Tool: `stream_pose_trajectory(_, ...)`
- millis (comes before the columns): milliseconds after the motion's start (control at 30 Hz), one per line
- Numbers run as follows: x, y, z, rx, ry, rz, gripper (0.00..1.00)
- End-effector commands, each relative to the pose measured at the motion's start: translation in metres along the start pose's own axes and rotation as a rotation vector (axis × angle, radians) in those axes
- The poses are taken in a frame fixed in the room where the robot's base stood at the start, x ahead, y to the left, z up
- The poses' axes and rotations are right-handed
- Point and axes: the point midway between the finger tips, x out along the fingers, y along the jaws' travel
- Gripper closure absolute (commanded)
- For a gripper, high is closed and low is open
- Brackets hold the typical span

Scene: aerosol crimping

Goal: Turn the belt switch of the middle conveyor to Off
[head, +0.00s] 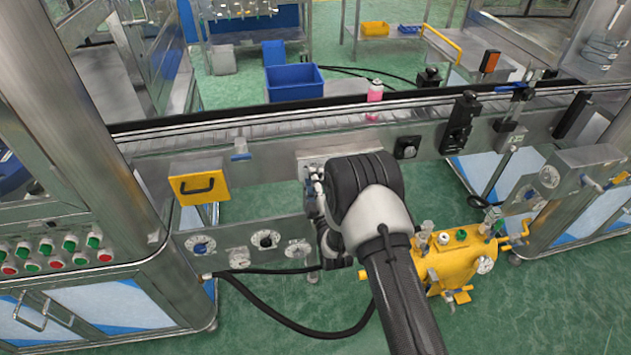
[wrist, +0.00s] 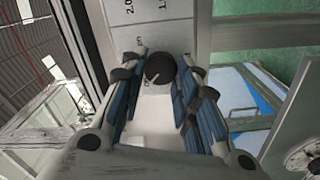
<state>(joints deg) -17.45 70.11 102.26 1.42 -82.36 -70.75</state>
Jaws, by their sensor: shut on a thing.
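A round black knob (wrist: 160,68) with a white pointer line sits on a light panel (wrist: 155,20) in the wrist view. The pointer slants toward the lower left. The two blue-padded fingers of my gripper (wrist: 161,75) are on either side of the knob and shut on it. Printing on the panel is partly hidden by the fingers, so I cannot read the switch position. In the head view my gripper (head: 316,184) is at a small panel (head: 310,165) on the front of the middle conveyor (head: 240,160), and my wrist hides the knob.
A pink can (head: 375,91) stands on the conveyor. A yellow machine (head: 455,262) stands at the right, and a black hose (head: 300,330) hangs below.

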Motion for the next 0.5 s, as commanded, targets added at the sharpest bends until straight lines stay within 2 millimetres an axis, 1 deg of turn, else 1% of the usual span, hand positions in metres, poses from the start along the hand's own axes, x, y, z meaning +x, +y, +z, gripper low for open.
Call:
stream_pose_trajectory(200, -0.0001, -0.0006, 0.0003, -0.077, -0.001, 0.000, 0.95)
stream_pose_trajectory(500, 0.0000, -0.0005, 0.0003, -0.107, -0.001, 0.000, 0.95)
